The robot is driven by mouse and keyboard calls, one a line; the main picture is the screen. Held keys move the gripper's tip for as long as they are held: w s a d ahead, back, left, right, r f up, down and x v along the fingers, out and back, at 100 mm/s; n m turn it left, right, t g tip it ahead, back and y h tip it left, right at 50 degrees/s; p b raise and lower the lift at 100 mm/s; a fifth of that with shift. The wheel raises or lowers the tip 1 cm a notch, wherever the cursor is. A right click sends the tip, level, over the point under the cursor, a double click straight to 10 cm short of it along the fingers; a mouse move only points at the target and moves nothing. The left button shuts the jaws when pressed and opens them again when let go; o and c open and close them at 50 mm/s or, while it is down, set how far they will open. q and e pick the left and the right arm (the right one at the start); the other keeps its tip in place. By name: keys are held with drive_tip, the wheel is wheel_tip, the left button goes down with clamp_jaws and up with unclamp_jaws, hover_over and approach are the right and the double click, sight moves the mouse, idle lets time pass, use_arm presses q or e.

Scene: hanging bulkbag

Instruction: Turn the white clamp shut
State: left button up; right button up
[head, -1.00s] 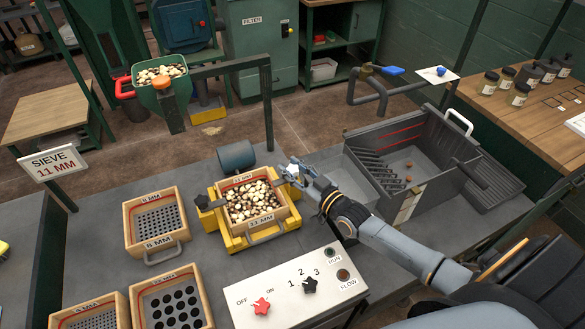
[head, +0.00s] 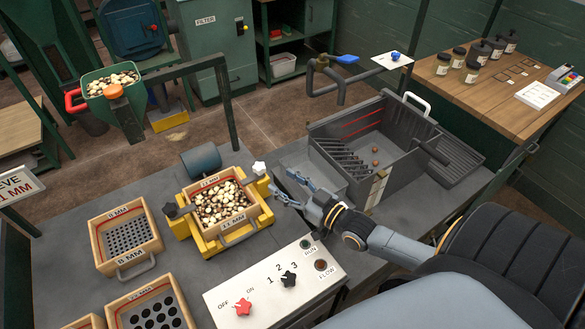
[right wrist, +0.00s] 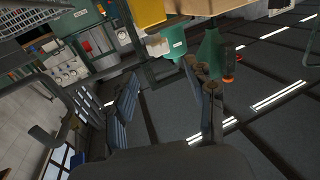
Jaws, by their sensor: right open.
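The white clamp (head: 259,168) is a small star-shaped knob at the back right corner of the yellow sieve frame (head: 264,212). The frame holds a wooden 11 MM sieve (head: 254,210) full of pale and brown pieces. A black clamp (head: 171,210) sits on the frame's left side. My right gripper (head: 280,181) is open and empty, just right of the white clamp and apart from it. My left gripper is not in view.
A control panel (head: 235,288) with red and black knobs stands in front. A grey tray with a white handle (head: 320,125) lies to the right. An 8 MM sieve (head: 95,250) is at left. A grey cylinder (head: 203,160) lies behind the frame.

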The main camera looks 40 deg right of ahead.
drive_tip(key=shift+v, duration=1.15)
